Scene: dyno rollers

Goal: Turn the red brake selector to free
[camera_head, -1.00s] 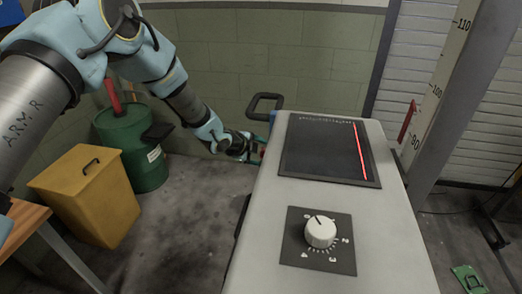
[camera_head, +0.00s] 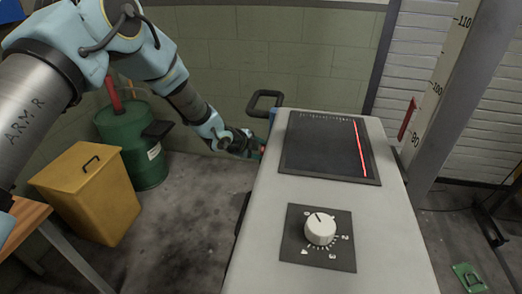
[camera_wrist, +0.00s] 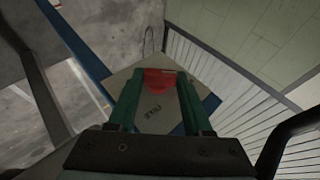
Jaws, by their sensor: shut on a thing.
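The red brake selector (camera_wrist: 160,78) shows in the wrist view between the tips of my green gripper fingers (camera_wrist: 160,88). My gripper is shut on it. A pale plate (camera_wrist: 126,84) lies behind the selector, with dark lettering that appears turned and is hard to read. In the head view my gripper (camera_head: 257,152) is at the left side of the grey console (camera_head: 262,215), near its far end. The selector is mostly hidden there by the gripper and the console edge, so its exact setting cannot be told.
The console top carries a dark screen (camera_head: 325,150) with a red line and a white dial (camera_head: 320,229). A black handle (camera_head: 265,98) rises at its far left corner. A green drum (camera_head: 140,160) and yellow bin (camera_head: 90,195) stand left. Floor between is clear.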

